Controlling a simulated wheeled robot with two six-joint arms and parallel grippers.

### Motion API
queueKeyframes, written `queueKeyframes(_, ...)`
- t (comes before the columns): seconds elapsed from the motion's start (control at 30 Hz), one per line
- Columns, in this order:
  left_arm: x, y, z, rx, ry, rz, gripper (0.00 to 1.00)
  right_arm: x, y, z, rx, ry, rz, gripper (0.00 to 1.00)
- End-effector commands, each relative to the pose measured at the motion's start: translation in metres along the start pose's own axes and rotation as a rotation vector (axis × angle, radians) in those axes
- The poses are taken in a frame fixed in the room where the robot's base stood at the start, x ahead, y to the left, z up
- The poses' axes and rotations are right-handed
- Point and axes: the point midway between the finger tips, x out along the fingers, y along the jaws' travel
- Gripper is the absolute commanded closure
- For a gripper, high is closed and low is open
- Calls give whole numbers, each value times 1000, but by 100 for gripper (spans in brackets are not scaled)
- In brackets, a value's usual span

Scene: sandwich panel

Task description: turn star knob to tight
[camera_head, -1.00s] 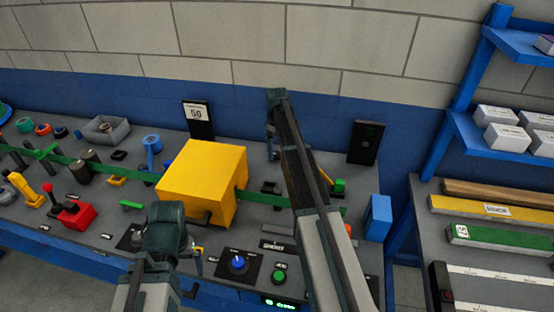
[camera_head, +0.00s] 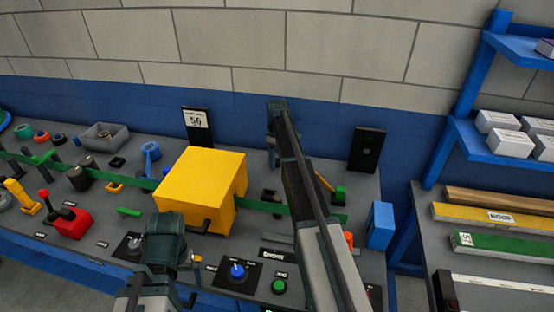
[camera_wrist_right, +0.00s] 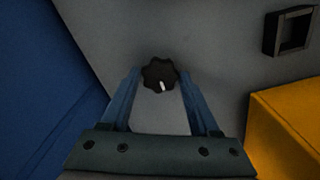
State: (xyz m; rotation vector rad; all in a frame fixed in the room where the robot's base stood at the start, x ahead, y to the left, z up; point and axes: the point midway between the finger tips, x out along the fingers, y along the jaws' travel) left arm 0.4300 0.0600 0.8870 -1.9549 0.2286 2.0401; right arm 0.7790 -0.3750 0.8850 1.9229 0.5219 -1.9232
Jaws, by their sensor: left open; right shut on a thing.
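The star knob (camera_wrist_right: 159,74) is black and lobed, with a white pointer line pointing down and slightly right in the right wrist view. It sits on a grey surface between the fingertips of my right gripper (camera_wrist_right: 160,78), which is shut on it. In the head view my right gripper (camera_head: 274,150) points down at the back of the bench, and the knob is hidden there. My left gripper (camera_head: 166,250) is open above the front of the bench, left of the blue dial; its fingertips are mostly hidden.
A large yellow box (camera_head: 200,190) stands between the arms, with a green strip (camera_head: 265,205) running through it. A blue dial (camera_head: 238,270) and a green button (camera_head: 279,286) lie in front. A black upright panel (camera_head: 366,150) and a blue block (camera_head: 380,225) stand right.

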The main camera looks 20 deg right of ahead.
Motion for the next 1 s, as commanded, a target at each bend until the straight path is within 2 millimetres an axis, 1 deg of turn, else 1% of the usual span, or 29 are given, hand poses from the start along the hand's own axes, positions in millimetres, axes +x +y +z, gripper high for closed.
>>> queueKeyframes(0.17,0,0,0,0,0,0,0,0,0,0,19,0,0,94)
queueKeyframes(0.37,0,0,0,0,0,0,0,0,0,0,109,0,0,94)
queueKeyframes(0.57,0,0,0,0,0,0,0,0,0,0,276,0,0,94)
queueKeyframes(1.0,0,0,0,0,0,0,0,0,0,0,695,0,0,94)
